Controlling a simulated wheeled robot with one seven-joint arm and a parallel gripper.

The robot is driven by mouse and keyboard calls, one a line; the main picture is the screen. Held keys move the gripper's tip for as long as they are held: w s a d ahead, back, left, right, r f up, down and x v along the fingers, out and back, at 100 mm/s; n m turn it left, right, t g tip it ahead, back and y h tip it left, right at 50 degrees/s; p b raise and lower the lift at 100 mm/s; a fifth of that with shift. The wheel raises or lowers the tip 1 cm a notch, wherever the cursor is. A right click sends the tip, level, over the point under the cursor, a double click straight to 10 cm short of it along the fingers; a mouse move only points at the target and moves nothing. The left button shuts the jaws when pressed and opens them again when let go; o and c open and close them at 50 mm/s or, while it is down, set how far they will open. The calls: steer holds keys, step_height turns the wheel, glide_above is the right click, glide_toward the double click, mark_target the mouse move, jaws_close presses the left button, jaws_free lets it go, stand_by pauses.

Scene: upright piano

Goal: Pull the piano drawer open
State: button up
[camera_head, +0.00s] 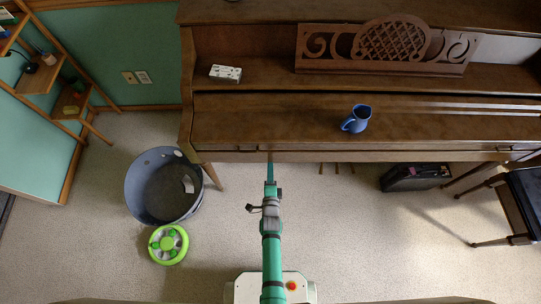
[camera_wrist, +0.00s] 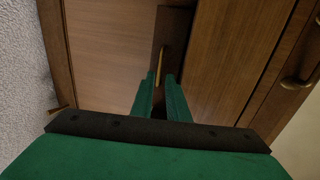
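The brown upright piano (camera_head: 300,120) stands across the top of the head view, its front edge above my gripper. In the wrist view, the two green fingers of my gripper (camera_wrist: 160,78) are parted by a narrow gap. A thin brass handle (camera_wrist: 160,62) on a dark strip lies just ahead of the fingertips, in line with the gap; I cannot tell whether they touch it. The wood panel (camera_wrist: 226,50) beside it looks flush; the drawer's outline is unclear. In the head view, my gripper (camera_head: 270,168) reaches the piano's lower front edge, its tips partly hidden.
A second brass handle (camera_wrist: 297,83) is at the right in the wrist view. A blue jug (camera_head: 357,119) and a white patterned box (camera_head: 225,73) sit on the piano. A grey basket (camera_head: 138,207) and green round toy (camera_head: 168,244) are on the floor. A black stool (camera_head: 524,200) is right.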

steer(key=x, duration=0.6)
steer(key=shift+w, duration=0.15)
steer(key=shift+f, duration=0.1)
jaws_close()
steer(key=shift+w, duration=0.1)
steer(key=shift+d, duration=0.15)
stand_by(0.3)
